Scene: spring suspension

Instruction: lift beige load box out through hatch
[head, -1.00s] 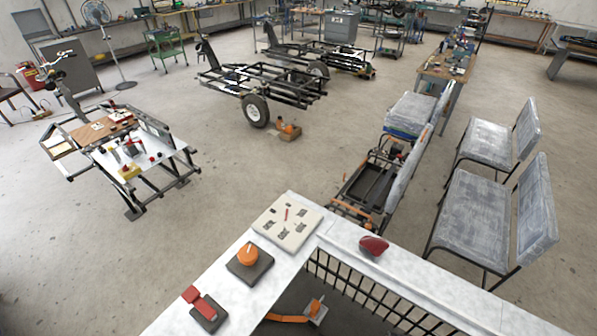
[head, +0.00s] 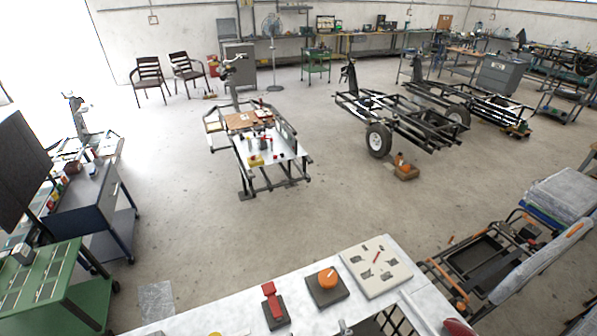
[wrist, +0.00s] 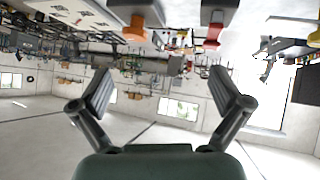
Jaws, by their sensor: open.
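I cannot make out a beige load box or a hatch in either view. My gripper (wrist: 161,80) is open in the wrist view, with its two fingers spread apart and nothing between them. The wrist picture looks upside down, with the counter and its controls along the top edge. My gripper does not show in the head view.
A white counter (head: 225,318) holds a red switch (head: 271,300), an orange knob (head: 327,279) and a beige slotted plate (head: 376,266). Black bars (head: 385,322) stand beside it. A green cabinet (head: 50,290) is at left. Frames and a work table (head: 270,150) stand on open floor.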

